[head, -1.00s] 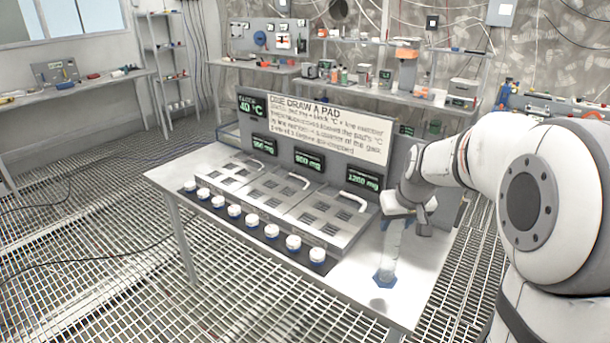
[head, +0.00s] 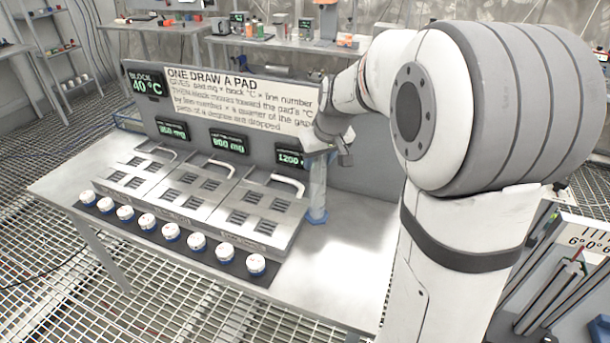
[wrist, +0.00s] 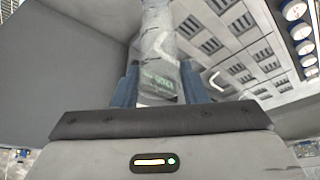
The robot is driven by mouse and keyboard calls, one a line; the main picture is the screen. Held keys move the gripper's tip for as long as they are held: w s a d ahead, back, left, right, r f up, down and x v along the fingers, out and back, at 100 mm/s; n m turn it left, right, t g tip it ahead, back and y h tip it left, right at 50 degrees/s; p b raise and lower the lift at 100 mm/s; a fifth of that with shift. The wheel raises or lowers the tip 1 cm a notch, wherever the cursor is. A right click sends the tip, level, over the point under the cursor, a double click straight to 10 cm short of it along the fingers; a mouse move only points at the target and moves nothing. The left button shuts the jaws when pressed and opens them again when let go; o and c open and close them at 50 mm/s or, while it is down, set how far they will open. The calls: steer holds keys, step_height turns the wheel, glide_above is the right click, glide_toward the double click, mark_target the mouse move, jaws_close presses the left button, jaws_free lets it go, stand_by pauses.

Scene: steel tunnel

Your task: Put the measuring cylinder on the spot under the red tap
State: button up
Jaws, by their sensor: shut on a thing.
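The measuring cylinder (head: 317,188) is clear, with a blue foot, and looks upright. It is just right of the rightmost handle on the steel bench. I cannot tell whether its foot touches the bench. My gripper (head: 335,150) is shut on its upper part. In the wrist view, the cylinder (wrist: 157,45) runs up between the two blue fingers of my gripper (wrist: 158,85). I cannot make out a red tap or a spot under it in these frames.
The bench (head: 345,265) has bare metal at its right. A row of white-capped jars (head: 197,242) lines its front, before slotted pads (head: 190,195). A sign panel (head: 225,105) stands behind. A rack with rods (head: 560,285) stands at the right.

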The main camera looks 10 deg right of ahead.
mark_target(318, 180)
steer(key=shift+s+a+f, duration=0.1)
steer(key=shift+f, duration=3.05)
steer(key=shift+f, duration=0.15)
steer(key=o, duration=1.3)
